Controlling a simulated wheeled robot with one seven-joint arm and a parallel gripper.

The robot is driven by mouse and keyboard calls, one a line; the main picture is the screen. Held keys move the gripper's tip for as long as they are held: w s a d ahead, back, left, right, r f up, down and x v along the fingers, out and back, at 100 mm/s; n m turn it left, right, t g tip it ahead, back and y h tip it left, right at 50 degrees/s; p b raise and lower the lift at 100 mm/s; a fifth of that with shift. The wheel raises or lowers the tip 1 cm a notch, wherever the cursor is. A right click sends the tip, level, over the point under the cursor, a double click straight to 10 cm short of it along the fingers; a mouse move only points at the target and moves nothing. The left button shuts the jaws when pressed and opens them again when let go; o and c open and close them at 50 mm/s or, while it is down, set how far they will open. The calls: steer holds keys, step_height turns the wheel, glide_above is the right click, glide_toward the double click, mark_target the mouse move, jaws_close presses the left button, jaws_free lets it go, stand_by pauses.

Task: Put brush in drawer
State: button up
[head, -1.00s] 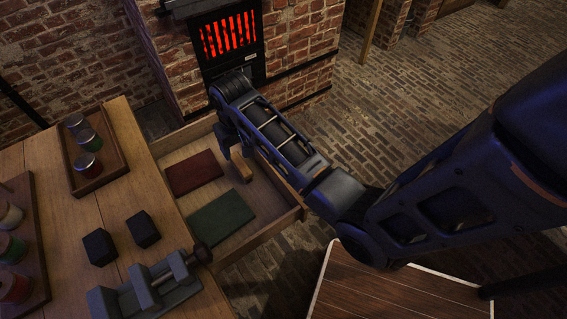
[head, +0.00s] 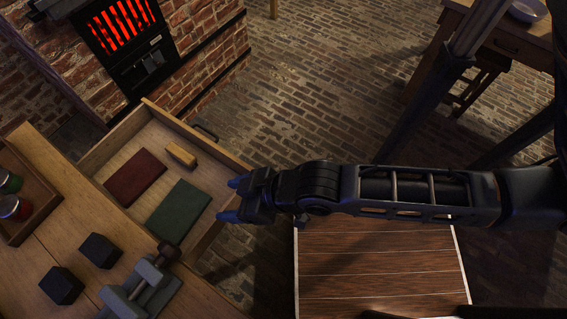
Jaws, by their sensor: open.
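The brush (head: 181,154), a small tan wooden block shape, lies inside the open drawer (head: 228,228) near its far right side, beside a red pad (head: 135,177) and a green pad (head: 179,210). My gripper (head: 230,200) is open and empty, over the drawer's right front edge. It is apart from the brush, to its lower right in the picture. The drawer is pulled out from the workbench.
The wooden workbench (head: 57,235) at left bears two dark blocks (head: 99,250), a grey vise (head: 143,287) and a tray of jars (head: 37,219). A brick furnace with a red grate (head: 122,28) stands behind. A plank-topped surface (head: 380,265) lies at lower right. Open brick floor lies beyond the drawer.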

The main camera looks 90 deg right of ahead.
steer(key=s+a+r+n+t, duration=0.1)
steer(key=s+r+t, duration=0.1)
steer(key=s+r, duration=0.3)
steer(key=s+a+r+n+t+y, duration=0.1)
steer(key=s+r, duration=0.4)
steer(key=r, duration=0.8)
steer(key=shift+n+t, duration=0.4)
steer(key=shift+t, duration=0.5)
steer(key=shift+d+f, duration=0.1)
steer(key=shift+f, duration=0.05)
